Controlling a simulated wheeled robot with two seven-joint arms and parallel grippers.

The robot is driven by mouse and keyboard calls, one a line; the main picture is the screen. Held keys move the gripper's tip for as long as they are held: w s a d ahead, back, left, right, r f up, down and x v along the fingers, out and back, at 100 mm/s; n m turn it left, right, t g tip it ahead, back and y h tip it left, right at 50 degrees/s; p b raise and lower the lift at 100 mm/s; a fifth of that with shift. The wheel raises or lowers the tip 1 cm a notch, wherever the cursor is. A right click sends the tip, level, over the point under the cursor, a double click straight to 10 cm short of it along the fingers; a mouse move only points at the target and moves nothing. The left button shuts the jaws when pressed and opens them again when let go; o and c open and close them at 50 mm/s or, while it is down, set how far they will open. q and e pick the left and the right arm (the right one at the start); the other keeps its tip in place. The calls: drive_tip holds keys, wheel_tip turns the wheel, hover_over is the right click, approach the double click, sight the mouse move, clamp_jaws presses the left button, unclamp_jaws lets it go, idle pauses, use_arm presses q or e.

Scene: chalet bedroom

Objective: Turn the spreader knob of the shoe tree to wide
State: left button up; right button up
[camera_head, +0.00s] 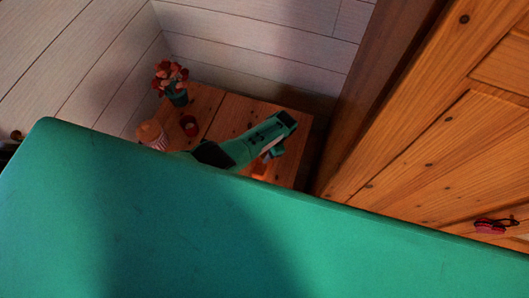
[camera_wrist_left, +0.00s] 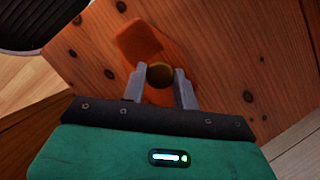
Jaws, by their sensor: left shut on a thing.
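The shoe tree (camera_wrist_left: 141,42) is an orange block on the knotty wooden surface in the left wrist view. Its round, brass-coloured spreader knob (camera_wrist_left: 160,74) sits between the two grey fingers of my left gripper (camera_wrist_left: 161,82). The gripper is shut on the knob, one finger on each side. In the head view my left gripper (camera_head: 268,152) is small and reaches down at the wooden table; the knob is hidden there. I cannot read the knob's setting. My right gripper is not in view.
Wooden panelling (camera_head: 440,150) stands close on the right, with a small red object (camera_head: 490,226). My green body hides the foreground.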

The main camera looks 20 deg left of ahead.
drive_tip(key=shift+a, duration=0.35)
use_arm(q)
drive_tip(key=o, duration=1)
drive_tip(key=shift+c, duration=0.2)
drive_tip(key=shift+r, duration=0.1)
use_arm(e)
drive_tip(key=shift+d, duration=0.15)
use_arm(q)
drive_tip(key=shift+w+d+r, duration=0.15)
drive_tip(key=shift+r, duration=0.2)
drive_tip(key=p+v, duration=0.2)
drive_tip(key=v, duration=1.1)
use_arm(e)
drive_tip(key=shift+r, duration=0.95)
use_arm(q)
drive_tip(key=shift+s+f, duration=0.1)
drive_tip(key=shift+s, duration=0.1)
